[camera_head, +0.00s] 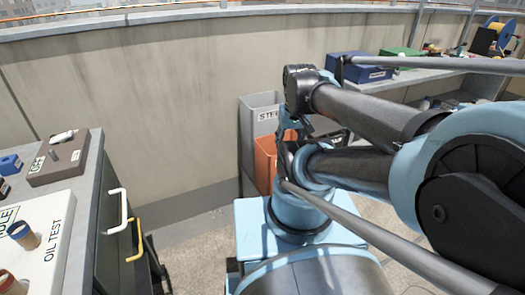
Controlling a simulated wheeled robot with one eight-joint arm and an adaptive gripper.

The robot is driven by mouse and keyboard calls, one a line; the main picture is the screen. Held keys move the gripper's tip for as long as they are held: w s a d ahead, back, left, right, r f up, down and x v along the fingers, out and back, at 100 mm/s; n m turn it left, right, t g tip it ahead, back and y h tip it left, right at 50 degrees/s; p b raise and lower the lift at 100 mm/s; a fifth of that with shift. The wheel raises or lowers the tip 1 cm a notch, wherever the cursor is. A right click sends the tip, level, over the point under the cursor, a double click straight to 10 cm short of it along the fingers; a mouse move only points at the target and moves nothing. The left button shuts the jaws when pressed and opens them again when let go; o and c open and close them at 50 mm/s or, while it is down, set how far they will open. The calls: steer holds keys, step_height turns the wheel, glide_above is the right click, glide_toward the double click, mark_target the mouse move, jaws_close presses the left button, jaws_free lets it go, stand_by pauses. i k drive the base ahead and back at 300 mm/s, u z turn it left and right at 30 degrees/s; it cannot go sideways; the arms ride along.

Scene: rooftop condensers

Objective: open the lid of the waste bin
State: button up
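A tall grey bin (249,122) stands against the parapet wall near the middle. Its label begins "STE" and the rest is hidden behind my arm. An orange bin (264,168) stands in front of it, partly hidden by my arm. I cannot tell which of these is the waste bin, and I cannot make out a lid on either. My arm reaches across from the right, its dark and pale blue links folded in front of the bins. I cannot clearly pick out my gripper's fingers among the links or tell their state.
A grey cabinet (94,203) with a white handle (116,211) and a yellow handle (136,240) stands at the left. A bench (395,82) at the back right holds a blue box (358,68) and a cable reel (498,33). Some floor (195,245) beside the cabinet is clear.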

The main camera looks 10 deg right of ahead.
mark_target(323, 126)
steer(key=k, duration=0.5)
steer(key=u, duration=1.1)
steer(key=k, duration=0.4)
steer(key=z, duration=1.55)
steer(key=i, duration=0.5)
steer(key=u, duration=0.05)
